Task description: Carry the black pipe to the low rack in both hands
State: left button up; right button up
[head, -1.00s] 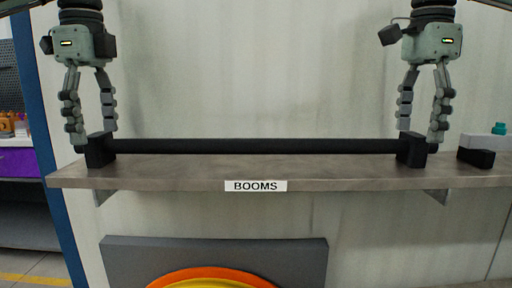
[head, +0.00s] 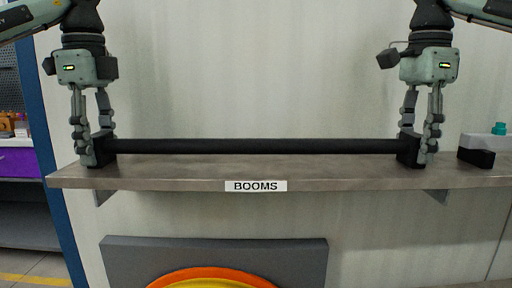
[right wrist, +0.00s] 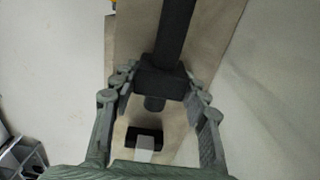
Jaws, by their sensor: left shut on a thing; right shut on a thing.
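The black pipe (head: 256,146) lies level along the front of a shelf labelled BOOMS (head: 330,170), with a dark block at each end. My left gripper (head: 91,158) is shut on its left end, fingers down around the end. My right gripper (head: 418,157) is shut on its right end in the same way. In the right wrist view, the pipe (right wrist: 176,30) runs away from the camera through the block (right wrist: 162,82), and a short stub shows on the near side between the fingers. I cannot identify the low rack in these views.
A small black block (head: 476,157) and a pale box with a teal top (head: 486,141) are right of my right gripper. A grey panel (head: 120,262) with an orange and yellow round thing (head: 215,278) is below the shelf. A blue post (head: 52,130) stands at the left.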

pick_arm(q)
grip_shut()
pick_arm(e)
grip_shut()
pick_arm(q)
jog(key=shift+r, duration=0.1)
pick_arm(e)
jog(key=shift+r, duration=0.1)
